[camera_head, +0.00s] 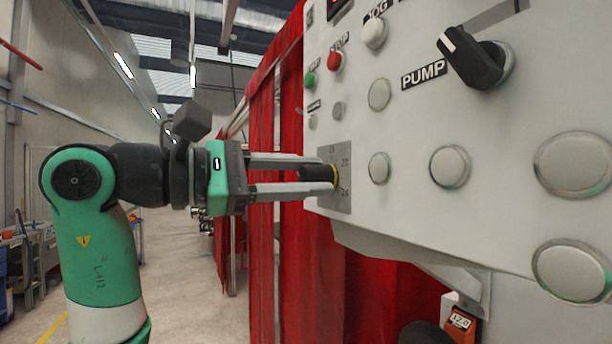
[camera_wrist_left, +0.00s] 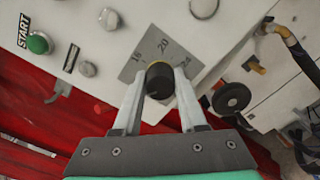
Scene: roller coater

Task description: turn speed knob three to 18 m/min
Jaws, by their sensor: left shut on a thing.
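The black speed knob (camera_wrist_left: 160,82) sits on a grey scale plate (camera_wrist_left: 150,52) with the numbers 16, 20 and 24 readable in the left wrist view. In the head view the knob (camera_head: 318,174) shows at the left end of the white panel, with a yellowish ring at its base. My left gripper (camera_head: 318,176) reaches it from the left, its two fingers shut on the knob from above and below. The fingers also show in the left wrist view (camera_wrist_left: 160,92). The knob's pointer mark cannot be made out. My right gripper is not in view.
The white control panel (camera_head: 400,140) carries a green button (camera_head: 310,81), a red button (camera_head: 335,61), a black PUMP knob (camera_head: 475,60) and several blank round caps. Red curtains (camera_head: 290,240) hang behind the left gripper. A dark round handwheel (camera_wrist_left: 231,97) is right of the knob in the left wrist view.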

